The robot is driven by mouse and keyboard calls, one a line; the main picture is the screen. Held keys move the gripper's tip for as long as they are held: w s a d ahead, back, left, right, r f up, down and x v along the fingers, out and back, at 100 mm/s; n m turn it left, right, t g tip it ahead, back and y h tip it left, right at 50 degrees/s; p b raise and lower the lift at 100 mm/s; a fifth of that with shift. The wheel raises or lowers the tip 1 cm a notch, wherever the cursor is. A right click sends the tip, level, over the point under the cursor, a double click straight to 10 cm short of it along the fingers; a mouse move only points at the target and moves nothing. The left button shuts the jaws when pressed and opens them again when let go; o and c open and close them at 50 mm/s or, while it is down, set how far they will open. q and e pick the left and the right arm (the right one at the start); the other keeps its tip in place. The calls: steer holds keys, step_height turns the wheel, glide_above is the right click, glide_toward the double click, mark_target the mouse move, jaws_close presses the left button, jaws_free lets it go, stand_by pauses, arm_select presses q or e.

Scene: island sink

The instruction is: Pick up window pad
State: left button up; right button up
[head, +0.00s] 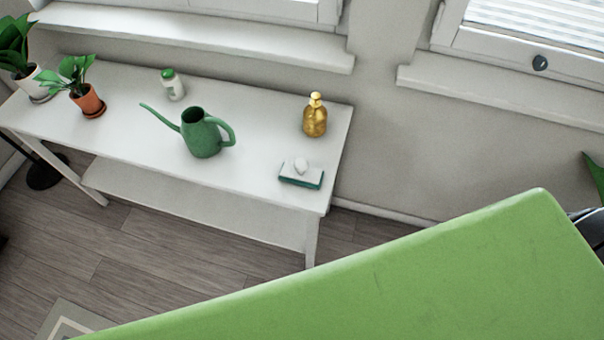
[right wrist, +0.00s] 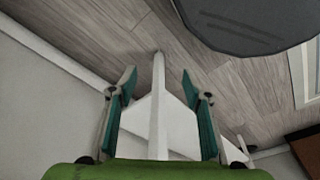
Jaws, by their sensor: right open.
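The window pad (head: 301,175), a flat white pad with a green edge and a white knob on top, lies on the white table (head: 262,160) near its right front corner. It does not show in the right wrist view. My right gripper (right wrist: 158,88) shows in the right wrist view with its two teal fingers apart and nothing held between them. A white table leg and floor appear beyond the fingers. A large green part of my arm fills the lower right of the head view. My left gripper is not in view.
A green watering can (head: 203,135) stands left of the pad, and a gold bottle (head: 315,117) behind it. A white bottle with a green cap (head: 172,84) and potted plants (head: 88,98) stand farther left. A windowsill (head: 200,37) runs above the table.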

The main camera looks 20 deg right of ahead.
steer(key=w+a+r+n+y+b, duration=0.15)
steer(key=w+a+r, duration=0.45)
steer(key=r, duration=0.6)
steer(key=w+a+r+b, duration=0.25)
steer(key=w+r, duration=0.45)
steer(key=r, duration=0.4)
steer(key=w+a+r+n+y+b, duration=0.1)
steer(key=w+a+r, duration=0.5)
steer(key=r, duration=0.6)
step_height(320, 180, up, 13)
steer(key=m+g+h, duration=0.2)
steer(key=h, duration=0.1)
glide_above(301, 163)
steer(key=w, duration=0.1)
step_height(301, 163, down, 8)
steer(key=shift+f+p, duration=0.1)
steer(key=shift+p, duration=0.3)
steer(key=f, duration=0.2)
steer(key=s+f, duration=0.1)
steer(key=f, duration=0.1)
steer(key=shift+p, duration=0.4)
steer(key=shift+f, duration=0.55)
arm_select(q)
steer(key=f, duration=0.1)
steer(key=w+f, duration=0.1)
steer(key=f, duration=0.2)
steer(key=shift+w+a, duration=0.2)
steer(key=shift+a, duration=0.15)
arm_select(e)
steer(key=c, duration=1.2)
